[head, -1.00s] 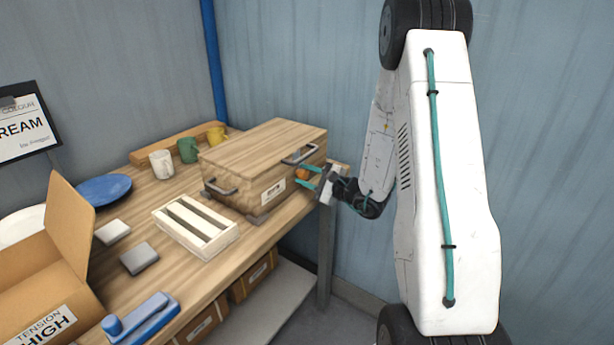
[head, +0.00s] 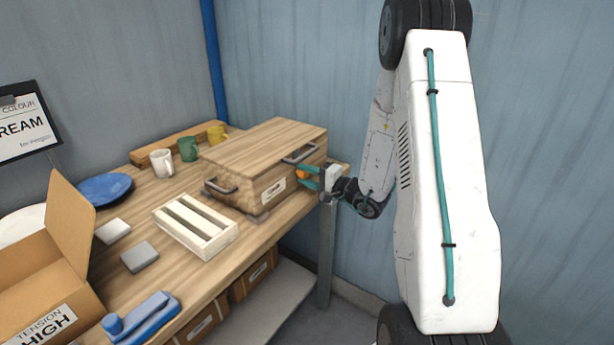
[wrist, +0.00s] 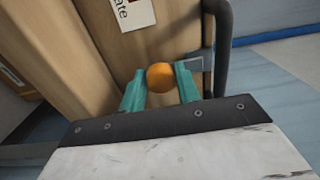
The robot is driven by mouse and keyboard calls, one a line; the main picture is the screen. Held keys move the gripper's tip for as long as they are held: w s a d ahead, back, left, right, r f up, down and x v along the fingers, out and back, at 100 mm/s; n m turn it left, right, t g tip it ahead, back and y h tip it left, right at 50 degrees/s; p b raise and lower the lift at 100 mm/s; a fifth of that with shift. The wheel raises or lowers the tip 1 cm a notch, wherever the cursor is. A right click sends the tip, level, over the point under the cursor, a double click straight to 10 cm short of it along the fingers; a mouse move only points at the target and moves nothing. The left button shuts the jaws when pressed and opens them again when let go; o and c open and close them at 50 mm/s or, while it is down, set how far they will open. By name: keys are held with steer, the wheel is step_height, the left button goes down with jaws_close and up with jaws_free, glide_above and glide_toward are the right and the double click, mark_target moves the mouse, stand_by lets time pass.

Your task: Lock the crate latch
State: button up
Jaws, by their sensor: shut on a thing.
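The wooden crate (head: 255,150) stands closed on the workbench, with dark handles and a paper label. Its latch has an orange knob (head: 303,174) on the crate's front face near the right end. The knob also shows in the wrist view (wrist: 160,77), with a grey metal plate (wrist: 195,64) beside it. My gripper (head: 309,177) is at the knob. In the wrist view its two teal fingers (wrist: 160,86) stand on either side of the knob, shut on it. The rest of the latch is mostly hidden behind the knob and fingers.
A slatted wooden rack (head: 196,226) lies left of the crate. A dark crate handle (wrist: 222,50) rises close to my right finger in the wrist view.

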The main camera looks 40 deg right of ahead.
stand_by(0.4)
steer(key=o, duration=0.9)
steer(key=v, duration=0.7)
steer(key=shift+s, duration=0.4)
